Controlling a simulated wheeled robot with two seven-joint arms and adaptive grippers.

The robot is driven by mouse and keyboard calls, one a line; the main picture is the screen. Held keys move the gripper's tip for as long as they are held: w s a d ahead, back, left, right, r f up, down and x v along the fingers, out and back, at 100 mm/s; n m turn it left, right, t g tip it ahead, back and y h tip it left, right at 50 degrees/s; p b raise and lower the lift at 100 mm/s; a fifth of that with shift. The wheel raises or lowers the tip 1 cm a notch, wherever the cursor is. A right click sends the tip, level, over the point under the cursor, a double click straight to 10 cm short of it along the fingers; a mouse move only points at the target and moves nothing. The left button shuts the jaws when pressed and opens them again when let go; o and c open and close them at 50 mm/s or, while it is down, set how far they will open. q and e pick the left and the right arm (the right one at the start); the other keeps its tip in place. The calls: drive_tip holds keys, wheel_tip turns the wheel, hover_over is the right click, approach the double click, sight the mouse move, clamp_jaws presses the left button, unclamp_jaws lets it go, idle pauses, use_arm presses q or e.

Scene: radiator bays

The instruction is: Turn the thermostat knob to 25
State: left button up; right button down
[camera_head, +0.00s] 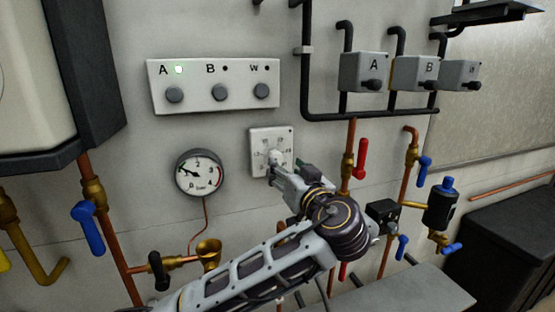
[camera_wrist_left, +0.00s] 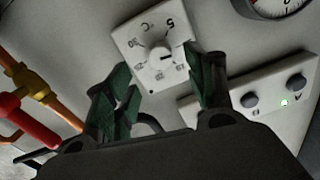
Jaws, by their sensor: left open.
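The thermostat is a white square plate (camera_head: 285,137) on the wall, with a pale round knob (camera_head: 274,156) and a ring of numbers. In the left wrist view the plate (camera_wrist_left: 130,37) appears turned, with "5" at upper right. A dark mark on the knob (camera_wrist_left: 159,54) points right in that view, between the 5 and a lower number too small to read surely. My left gripper (camera_head: 279,171) is just in front of the plate. In the wrist view the left gripper (camera_wrist_left: 163,78) is open, its green-padded fingers on either side of the knob, with no clear contact. My right gripper is out of view.
A button panel (camera_head: 213,97) with a lit green lamp at A and a pressure gauge (camera_head: 200,173) are left of the thermostat. A red-handled valve (camera_head: 361,158) on a copper pipe is close on the right. Black pipes (camera_head: 306,80) run above.

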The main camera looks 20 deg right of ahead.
sight(277, 159)
use_arm(q)
drive_tip(key=w, duration=0.5)
drive_tip(key=shift+w+a+p, duration=0.15)
drive_tip(key=shift+a+p, duration=0.05)
drive_tip(key=shift+p, duration=0.15)
drive_tip(key=shift+w, duration=0.65)
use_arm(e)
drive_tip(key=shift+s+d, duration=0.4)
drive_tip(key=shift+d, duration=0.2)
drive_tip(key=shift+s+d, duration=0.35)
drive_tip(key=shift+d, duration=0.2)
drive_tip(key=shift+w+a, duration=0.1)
